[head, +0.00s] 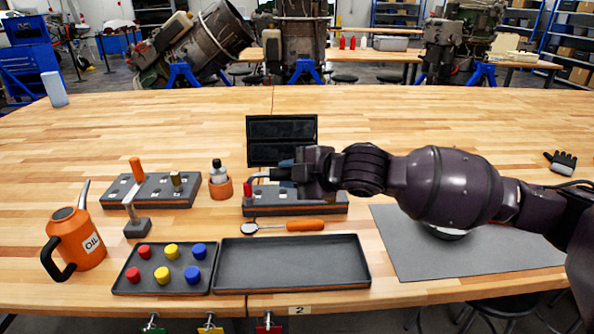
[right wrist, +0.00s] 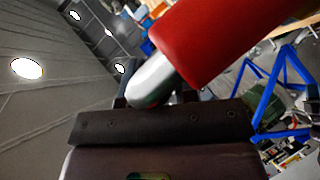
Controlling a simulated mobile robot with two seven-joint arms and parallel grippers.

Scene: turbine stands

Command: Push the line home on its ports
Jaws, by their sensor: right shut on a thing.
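The line shows as a short grey metal tube (head: 259,176) with a red end piece (head: 248,189), at the left of my right gripper (head: 284,172). The gripper is shut on the line above a dark grey block (head: 296,209). The red end points down at the block's left end; I cannot tell whether it is seated on a port. In the right wrist view the red piece (right wrist: 225,42) and the silver tube (right wrist: 150,86) are close to the dark gripper. The arm and gripper hide the ports. My left gripper is not in view.
An empty dark tray (head: 292,285), a tray of coloured caps (head: 150,287) and an orange-handled mirror (head: 306,226) lie in front. An oil can (head: 79,240), second block (head: 155,196) and bottle (head: 217,170) stand left. A black panel (head: 281,155) stands behind; a grey mat (head: 405,258) lies right.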

